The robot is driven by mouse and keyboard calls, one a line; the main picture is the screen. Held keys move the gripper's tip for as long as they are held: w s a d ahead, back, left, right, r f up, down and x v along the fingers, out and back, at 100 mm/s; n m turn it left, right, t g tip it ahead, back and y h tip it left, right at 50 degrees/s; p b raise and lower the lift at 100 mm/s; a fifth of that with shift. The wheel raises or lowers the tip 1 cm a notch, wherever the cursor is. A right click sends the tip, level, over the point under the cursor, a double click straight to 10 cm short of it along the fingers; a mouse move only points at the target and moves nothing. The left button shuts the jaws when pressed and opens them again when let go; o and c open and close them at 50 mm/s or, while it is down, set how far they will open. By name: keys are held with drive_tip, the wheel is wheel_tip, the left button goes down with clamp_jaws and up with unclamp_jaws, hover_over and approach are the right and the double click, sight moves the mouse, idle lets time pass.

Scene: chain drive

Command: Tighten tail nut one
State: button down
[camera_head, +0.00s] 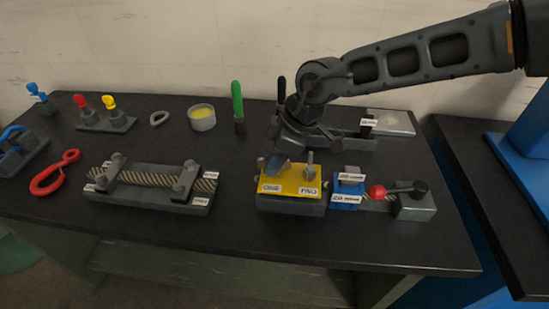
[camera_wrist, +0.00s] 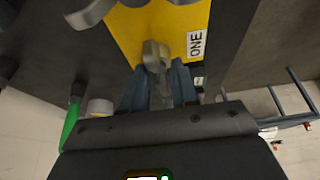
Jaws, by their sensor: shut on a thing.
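Tail nut one, a small grey nut, stands on the yellow block (camera_head: 290,188) beside the ONE label (camera_head: 271,188). In the wrist view the nut (camera_wrist: 155,55) is between the fingertips of my gripper (camera_wrist: 158,80), with the yellow plate (camera_wrist: 140,30) beyond it. My gripper (camera_head: 275,163) is over the left side of the yellow block in the head view and is shut on the nut. The fingers hide most of the nut there. A second grey nut (camera_head: 309,165) stands upright by the TWO label, clear of my fingers.
A blue block (camera_head: 347,188) with labels and a red-knobbed lever (camera_head: 377,192) lie right of the yellow block. A grey fixture with a rope (camera_head: 150,178) is to the left. A green-handled tool (camera_head: 238,105) and a yellow-filled cup (camera_head: 202,117) stand behind. The front table strip is clear.

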drive_tip(key=shift+a+r, duration=0.1)
idle(0.4)
drive_tip(key=c, duration=1.2)
unclamp_jaws()
drive_tip(key=shift+b+v, duration=0.8)
drive_tip(key=shift+v, duration=3.1)
